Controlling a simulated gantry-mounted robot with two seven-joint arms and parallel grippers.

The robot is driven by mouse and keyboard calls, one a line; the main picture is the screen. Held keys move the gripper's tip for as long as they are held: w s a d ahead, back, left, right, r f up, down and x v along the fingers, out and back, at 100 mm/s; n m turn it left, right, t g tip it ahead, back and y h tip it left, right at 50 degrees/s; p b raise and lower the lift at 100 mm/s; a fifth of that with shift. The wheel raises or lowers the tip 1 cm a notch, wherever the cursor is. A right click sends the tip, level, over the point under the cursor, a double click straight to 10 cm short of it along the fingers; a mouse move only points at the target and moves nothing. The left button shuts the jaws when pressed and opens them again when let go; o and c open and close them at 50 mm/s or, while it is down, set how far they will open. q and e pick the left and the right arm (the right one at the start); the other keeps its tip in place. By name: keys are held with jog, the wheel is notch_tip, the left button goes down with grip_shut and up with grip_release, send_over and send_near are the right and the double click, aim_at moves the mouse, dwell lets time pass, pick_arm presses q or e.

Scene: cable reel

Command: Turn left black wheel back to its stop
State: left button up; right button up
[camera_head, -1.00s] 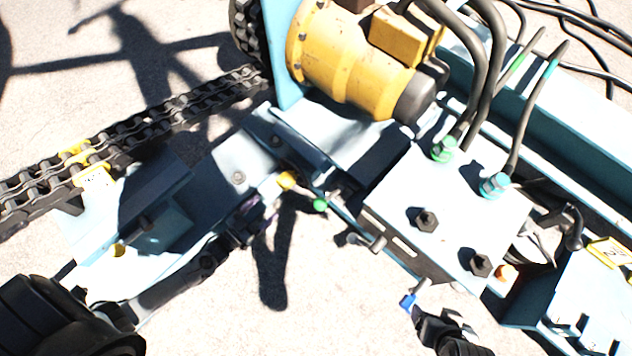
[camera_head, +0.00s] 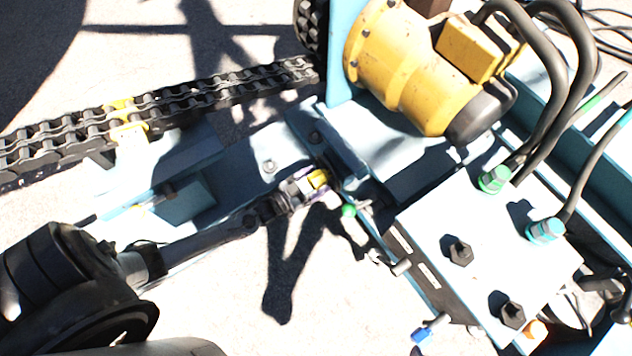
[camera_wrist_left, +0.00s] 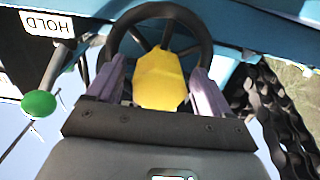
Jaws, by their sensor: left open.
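The left black wheel (camera_wrist_left: 203,32) shows in the left wrist view as a black spoked ring, with a yellow block-shaped part (camera_wrist_left: 160,78) in front of its middle. My left gripper (camera_wrist_left: 158,88) is open, with one purple finger on each side of the yellow part. Contact cannot be told. The wheel's lower rim is hidden behind the yellow part and the fingers. In the head view, my left gripper (camera_head: 308,184) is at the small yellow part (camera_head: 318,179) beside the blue frame. The wheel's ring cannot be made out there. My right gripper is not in view.
A green-tipped lever (camera_head: 348,211) stands close to the left gripper; its green knob (camera_wrist_left: 39,104) also shows at the wrist. A black chain (camera_head: 200,100) runs behind. A yellow motor (camera_head: 400,65), a valve block (camera_head: 440,215) and a blue-tipped lever (camera_head: 429,331) are to the right.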

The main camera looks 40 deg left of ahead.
pick_arm(q)
jog(key=shift+w+d, duration=0.1)
jog(key=shift+w, duration=0.25)
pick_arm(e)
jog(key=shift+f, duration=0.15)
pick_arm(q)
jog(key=shift+c, duration=0.2)
